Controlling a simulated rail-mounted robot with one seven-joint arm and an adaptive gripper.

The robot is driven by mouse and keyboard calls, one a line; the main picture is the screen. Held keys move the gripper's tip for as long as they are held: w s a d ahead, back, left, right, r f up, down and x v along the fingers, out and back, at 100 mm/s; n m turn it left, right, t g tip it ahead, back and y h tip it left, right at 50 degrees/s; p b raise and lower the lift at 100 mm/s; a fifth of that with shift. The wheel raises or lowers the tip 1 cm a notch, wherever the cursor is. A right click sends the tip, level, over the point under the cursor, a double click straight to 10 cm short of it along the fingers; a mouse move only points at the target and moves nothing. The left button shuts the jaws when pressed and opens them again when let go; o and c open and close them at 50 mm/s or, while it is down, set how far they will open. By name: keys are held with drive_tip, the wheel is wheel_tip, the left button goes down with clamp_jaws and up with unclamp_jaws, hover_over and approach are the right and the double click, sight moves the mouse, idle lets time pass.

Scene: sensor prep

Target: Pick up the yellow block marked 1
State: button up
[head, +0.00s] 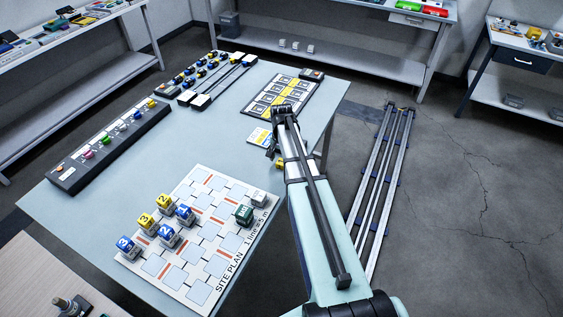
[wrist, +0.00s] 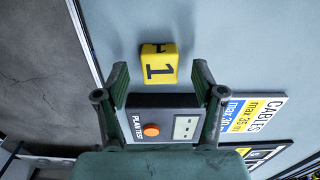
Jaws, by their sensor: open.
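The yellow block marked 1 (wrist: 159,65) stands on the blue-grey table near its edge in the wrist view. It also shows in the head view as a small yellow shape (head: 280,165) beside my arm, partly hidden. My gripper (wrist: 160,78) is open, with its two green fingers apart and nothing held between them. In the wrist view the block lies in line with the gap, just beyond the fingertips. In the head view my gripper (head: 272,150) points down near the block, largely hidden by the wrist.
A dark "plan test" box (wrist: 151,121) with an orange button appears between the fingers, below the block in the picture. A cables card (wrist: 252,113) lies to the right. A site plan board (head: 223,209) holds several numbered blocks. Table around the block looks clear.

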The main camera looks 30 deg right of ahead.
drive_tip(key=shift+f, duration=0.65)
drive_tip(key=c, duration=1.1)
drive_tip(key=shift+r, duration=0.15)
